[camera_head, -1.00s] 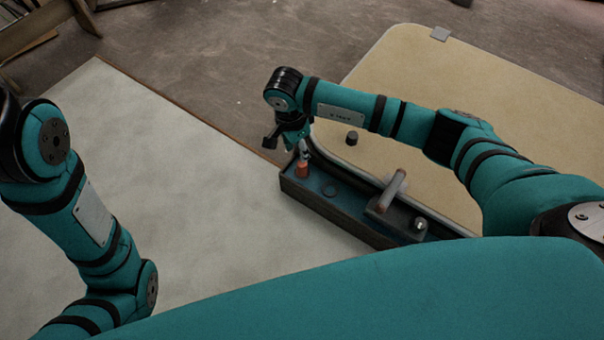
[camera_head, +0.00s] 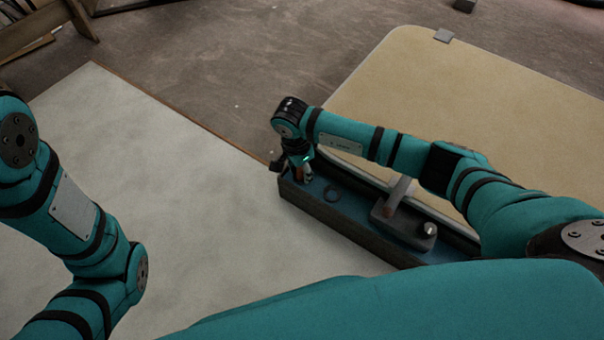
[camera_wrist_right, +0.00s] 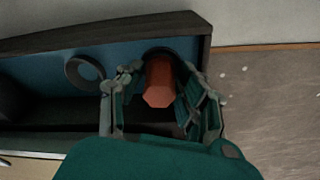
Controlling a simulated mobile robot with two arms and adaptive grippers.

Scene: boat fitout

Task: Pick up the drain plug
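The drain plug, a red-orange piece with a hexagonal head (camera_wrist_right: 159,96), stands in the blue-floored dark tray (camera_wrist_right: 235,48) in the right wrist view. My right gripper (camera_wrist_right: 161,88) is around it, one finger on each side, with visible gaps, so it looks open. In the head view my right gripper (camera_head: 301,174) is down at the tray's left end (camera_head: 318,206) and hides most of the plug. My left arm shows at the left; its gripper is out of view.
A dark ring (camera_wrist_right: 84,70) lies in the tray beside the plug; it also shows in the head view (camera_head: 332,194). A dark block with a grey handle (camera_head: 400,192) sits farther right in the tray. A beige panel (camera_head: 470,100) lies behind. The pale surface (camera_head: 190,200) at left is clear.

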